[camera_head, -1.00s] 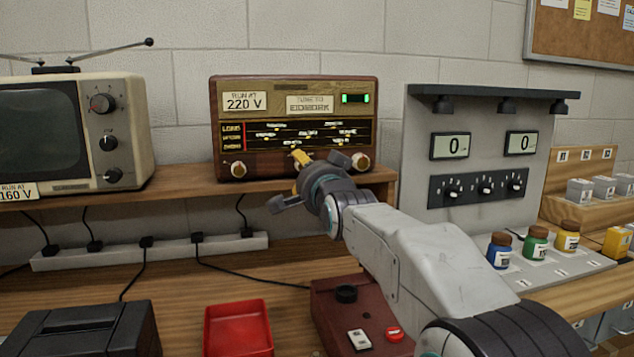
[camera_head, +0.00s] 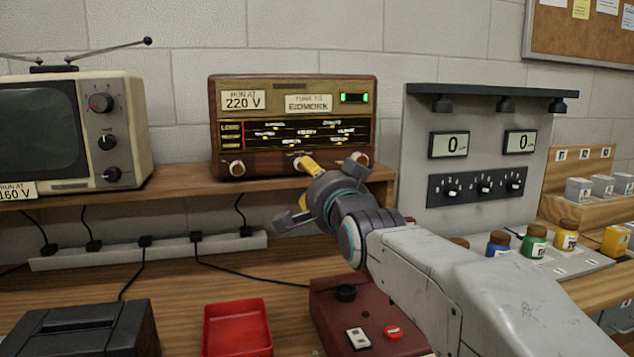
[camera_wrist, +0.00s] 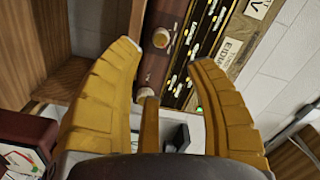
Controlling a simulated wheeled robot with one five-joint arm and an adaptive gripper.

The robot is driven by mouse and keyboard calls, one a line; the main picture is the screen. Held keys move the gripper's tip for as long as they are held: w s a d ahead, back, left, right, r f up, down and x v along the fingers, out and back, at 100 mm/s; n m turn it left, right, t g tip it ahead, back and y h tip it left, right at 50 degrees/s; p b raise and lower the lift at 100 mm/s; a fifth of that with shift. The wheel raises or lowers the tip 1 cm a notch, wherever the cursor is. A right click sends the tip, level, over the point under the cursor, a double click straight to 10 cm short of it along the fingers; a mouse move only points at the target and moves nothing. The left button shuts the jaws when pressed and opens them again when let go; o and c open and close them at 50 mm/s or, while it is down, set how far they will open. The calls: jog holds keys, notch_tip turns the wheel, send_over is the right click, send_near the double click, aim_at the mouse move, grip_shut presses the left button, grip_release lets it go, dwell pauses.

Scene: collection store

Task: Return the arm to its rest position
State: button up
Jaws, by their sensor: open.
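My arm reaches from the lower right of the head view toward the shelf. My gripper (camera_head: 308,166) shows one yellow finger in front of the radio's lower middle; its other finger is largely hidden there. The brown wooden radio (camera_head: 222,150) stands upright on the shelf, with a lit green indicator and labels reading 220 V and EIDMORK. Its face and knobs also show in the wrist view (camera_wrist: 247,42), beyond the fingers. I cannot tell whether a fingertip touches it.
A cream television (camera_head: 125,120) stands left on the wooden shelf (camera_head: 165,186). Below are a power strip (camera_head: 80,260), a red tray (camera_head: 237,330) and a dark red box (camera_head: 335,318). A grey meter panel (camera_head: 425,160) and several small bottles (camera_head: 534,243) are right.

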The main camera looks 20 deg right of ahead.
jog(key=s+f+n+g+p, duration=0.3)
jog(key=s+p, duration=0.4)
jog(key=s, duration=0.4)
jog(key=s+f+n+g+p, duration=0.4)
jog(key=s+n+g+p, duration=0.1)
jog(key=s, duration=0.6)
jog(key=s+f+n+g+p, duration=0.4)
jog(key=s+g+p, duration=0.2)
jog(key=s+p, duration=0.3)
jog(key=shift+s+g, duration=0.3)
jog(key=shift+s, duration=0.65)
